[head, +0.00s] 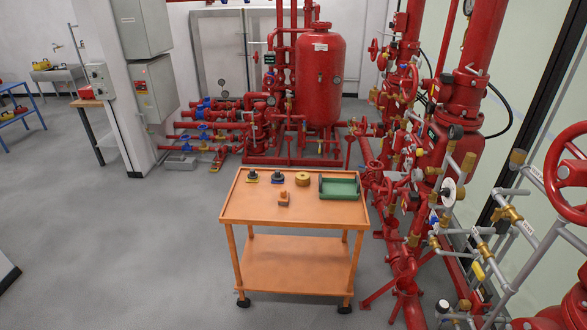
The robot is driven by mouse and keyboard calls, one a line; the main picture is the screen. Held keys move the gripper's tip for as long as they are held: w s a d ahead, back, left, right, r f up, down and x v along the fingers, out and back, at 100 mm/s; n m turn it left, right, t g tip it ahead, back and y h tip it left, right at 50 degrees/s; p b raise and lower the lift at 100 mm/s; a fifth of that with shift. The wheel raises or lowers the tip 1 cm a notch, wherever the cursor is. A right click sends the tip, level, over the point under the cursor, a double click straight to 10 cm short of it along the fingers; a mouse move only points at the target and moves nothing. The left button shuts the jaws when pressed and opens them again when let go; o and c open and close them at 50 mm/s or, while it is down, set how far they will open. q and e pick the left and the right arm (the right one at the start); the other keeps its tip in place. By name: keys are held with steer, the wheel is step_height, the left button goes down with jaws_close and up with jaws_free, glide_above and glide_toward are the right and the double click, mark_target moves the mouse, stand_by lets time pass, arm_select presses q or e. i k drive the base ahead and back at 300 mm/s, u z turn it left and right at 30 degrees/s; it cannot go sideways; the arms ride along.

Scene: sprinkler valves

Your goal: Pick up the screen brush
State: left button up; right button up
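An orange two-shelf cart (240,212) stands in the middle of the floor. Near the front middle of its top lies a small tan-brown block-like item (284,199) with a raised part; it may be the screen brush, but it is too small to be sure. Behind it are a dark knob-like piece on a yellow base (252,177), a dark-blue and black piece (278,178) and a round yellow-brown roll (302,178). A green tray (339,196) sits at the top's right back. Neither of my grippers shows in the head view.
Red pipes and valves (400,180) crowd the right side, close to the cart. A red tank (320,80) stands behind it. A large red handwheel (570,175) is at the right edge. The grey floor left of and before the cart is clear.

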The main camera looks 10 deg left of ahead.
mark_target(284, 197)
steer(key=i, duration=2.35)
steer(key=u, duration=0.6)
